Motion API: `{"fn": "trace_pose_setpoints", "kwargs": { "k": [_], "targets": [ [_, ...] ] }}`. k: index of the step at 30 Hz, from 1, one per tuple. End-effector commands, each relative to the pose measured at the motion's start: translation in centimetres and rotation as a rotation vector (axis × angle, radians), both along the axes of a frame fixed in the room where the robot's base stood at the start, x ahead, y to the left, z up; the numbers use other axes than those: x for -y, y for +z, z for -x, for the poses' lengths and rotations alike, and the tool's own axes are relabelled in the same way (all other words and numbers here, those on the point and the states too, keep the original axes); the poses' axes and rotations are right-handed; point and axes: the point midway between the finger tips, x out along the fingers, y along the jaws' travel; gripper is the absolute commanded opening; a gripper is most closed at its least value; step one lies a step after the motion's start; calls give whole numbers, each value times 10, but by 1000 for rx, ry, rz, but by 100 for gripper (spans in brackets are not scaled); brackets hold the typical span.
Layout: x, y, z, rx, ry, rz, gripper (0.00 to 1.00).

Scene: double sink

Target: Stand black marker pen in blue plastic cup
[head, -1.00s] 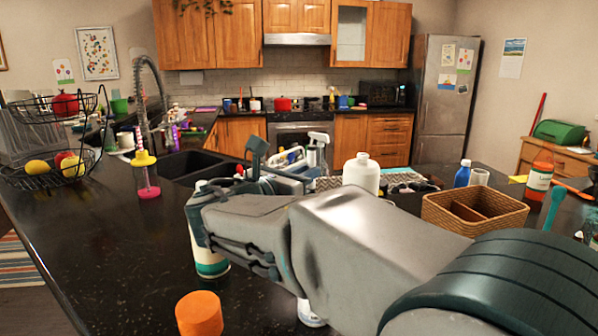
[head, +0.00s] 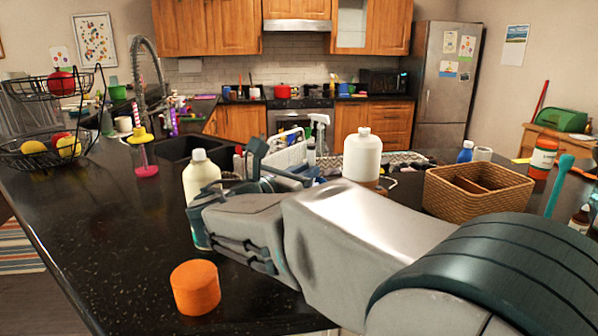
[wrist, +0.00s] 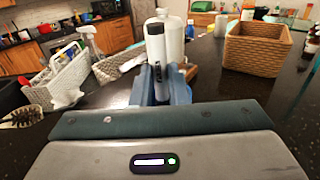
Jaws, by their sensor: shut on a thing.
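My gripper (wrist: 163,84) is shut on the black marker pen (wrist: 157,48), which points up between the fingers in the wrist view. In the head view my gripper (head: 272,168) is above the dark counter, behind a cream bottle (head: 201,176), and the pen cannot be made out there. I cannot clearly identify the blue plastic cup. A small blue cup-like thing (head: 227,92) stands on the far counter.
A white jug (head: 362,156), spray bottle (head: 319,133) and white caddy (wrist: 58,80) stand near my gripper. A wicker basket (head: 478,190) is to the right. An orange cylinder (head: 195,287) stands at the counter's front. The counter left of it is clear.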

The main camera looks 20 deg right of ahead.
Motion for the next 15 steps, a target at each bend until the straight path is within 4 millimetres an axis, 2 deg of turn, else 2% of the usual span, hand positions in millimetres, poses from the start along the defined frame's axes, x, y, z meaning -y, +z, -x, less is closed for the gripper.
{"fn": "trace_pose_setpoints", "kwargs": {
  "k": [3,4,6,15],
  "targets": [
    [0,0,0,0,0,0,0],
    [0,0,0,0,0,0,22],
    [0,0,0,0,0,0,39],
    [-1,0,1,0,0,0,39]
  ]
}}
